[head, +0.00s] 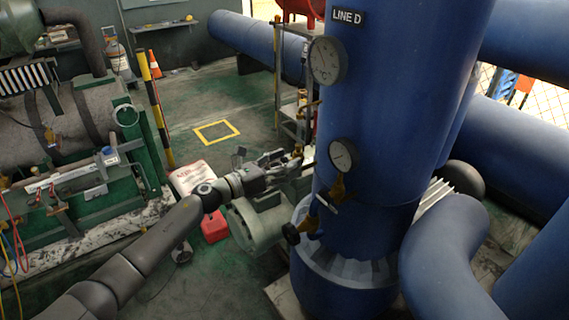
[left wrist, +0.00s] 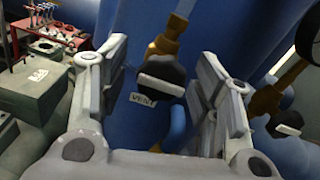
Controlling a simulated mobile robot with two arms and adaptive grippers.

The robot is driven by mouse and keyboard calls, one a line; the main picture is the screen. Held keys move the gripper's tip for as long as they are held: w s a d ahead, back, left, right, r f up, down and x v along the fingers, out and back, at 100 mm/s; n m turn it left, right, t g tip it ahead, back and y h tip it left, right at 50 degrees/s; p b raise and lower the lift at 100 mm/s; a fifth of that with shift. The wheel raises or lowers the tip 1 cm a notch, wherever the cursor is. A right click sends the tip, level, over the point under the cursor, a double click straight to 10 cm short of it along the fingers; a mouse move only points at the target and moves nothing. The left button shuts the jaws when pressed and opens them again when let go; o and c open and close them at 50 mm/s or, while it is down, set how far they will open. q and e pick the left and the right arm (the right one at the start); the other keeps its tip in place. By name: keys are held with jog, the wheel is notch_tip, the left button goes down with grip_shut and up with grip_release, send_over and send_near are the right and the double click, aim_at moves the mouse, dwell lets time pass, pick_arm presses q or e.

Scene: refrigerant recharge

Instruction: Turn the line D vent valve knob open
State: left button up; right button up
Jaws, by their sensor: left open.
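The vent valve knob (left wrist: 160,76) is black with a pale bar across its face, on a brass stem (left wrist: 168,42). In the left wrist view it sits between the spread fingers of my left gripper (left wrist: 163,62), with a gap on both sides. A small "VENT" label (left wrist: 142,102) is on the blue pipe just below it. In the head view my left gripper (head: 285,160) reaches the left side of the blue LINE D pipe (head: 400,90), beside a small brass part (head: 298,150); the knob cannot be made out clearly there. My right gripper is not in view.
Another brass valve with a black knob (left wrist: 285,122) is close on the right in the left wrist view. Two gauges (head: 327,60) (head: 343,157) stick out from the pipe. A red cart (left wrist: 45,38) stands behind. A red box (head: 214,226) lies on the floor under my arm.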

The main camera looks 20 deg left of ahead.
pick_arm(q)
jog(key=c, duration=1.1)
jog(key=shift+o, duration=0.2)
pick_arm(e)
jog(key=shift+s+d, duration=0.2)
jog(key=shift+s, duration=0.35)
pick_arm(q)
jog(key=shift+n, duration=0.3)
jog(key=n+p, duration=0.1)
jog(key=n, duration=0.2)
jog(key=shift+r+n, duration=0.1)
jog(key=shift+n, duration=0.2)
jog(key=n+p, duration=0.1)
jog(key=n, duration=0.3)
jog(key=shift+n, duration=0.3)
jog(key=n+p, duration=0.2)
jog(key=n, duration=0.3)
jog(key=shift+s, duration=0.1)
jog(key=shift+n+p, duration=0.9)
jog(key=shift+n, duration=1.2)
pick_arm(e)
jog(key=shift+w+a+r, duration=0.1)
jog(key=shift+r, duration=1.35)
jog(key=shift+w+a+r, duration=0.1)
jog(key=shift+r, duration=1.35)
